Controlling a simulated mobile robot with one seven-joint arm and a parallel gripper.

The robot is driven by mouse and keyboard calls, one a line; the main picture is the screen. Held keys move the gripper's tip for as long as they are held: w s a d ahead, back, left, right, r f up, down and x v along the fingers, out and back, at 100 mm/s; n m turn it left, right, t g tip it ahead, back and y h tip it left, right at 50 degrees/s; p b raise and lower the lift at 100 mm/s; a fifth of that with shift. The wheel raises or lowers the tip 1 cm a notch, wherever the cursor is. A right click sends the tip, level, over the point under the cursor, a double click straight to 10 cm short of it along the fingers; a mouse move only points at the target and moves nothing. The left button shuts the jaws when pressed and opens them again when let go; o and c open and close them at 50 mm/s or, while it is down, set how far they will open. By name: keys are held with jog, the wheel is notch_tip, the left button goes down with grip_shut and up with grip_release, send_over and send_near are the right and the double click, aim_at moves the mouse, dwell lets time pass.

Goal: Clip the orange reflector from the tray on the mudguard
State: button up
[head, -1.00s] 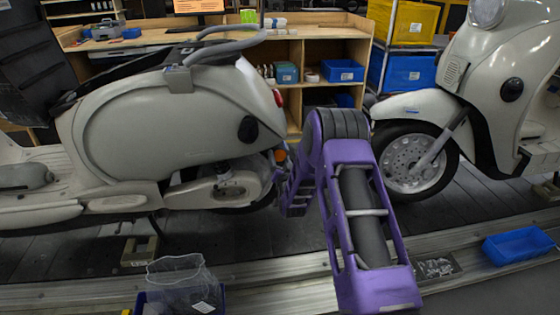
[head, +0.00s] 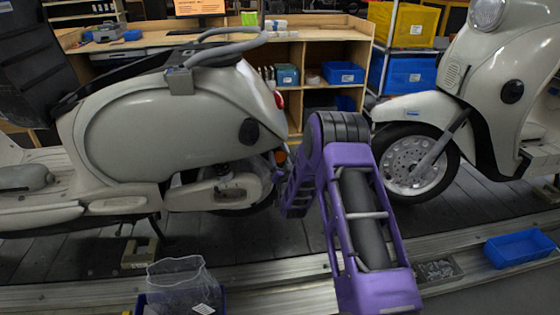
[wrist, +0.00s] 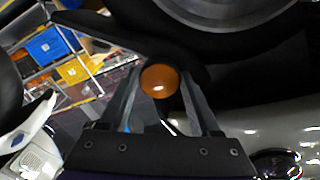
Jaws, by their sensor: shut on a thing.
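The round orange reflector (wrist: 160,81) sits between the two fingertips of my gripper (wrist: 160,90) in the wrist view. My gripper is shut on it. The black mudguard (wrist: 205,72) is right behind and around the reflector; I cannot tell whether the reflector touches it or is clipped on. In the head view a small orange spot (head: 280,156) shows at the rear of the left scooter (head: 170,130), beside my purple arm, which largely hides my gripper there. A blue tray (head: 520,248) lies at the right on the conveyor's edge; I see no reflector in it.
A second scooter (head: 500,110) stands to the right, its front wheel (head: 418,160) close to my arm. A blue bin with a clear bag (head: 180,285) is at the bottom left. A wooden shelf (head: 320,50) stands behind. Slats between the scooters are mostly bare.

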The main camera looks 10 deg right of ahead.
jog(key=o, duration=1.4)
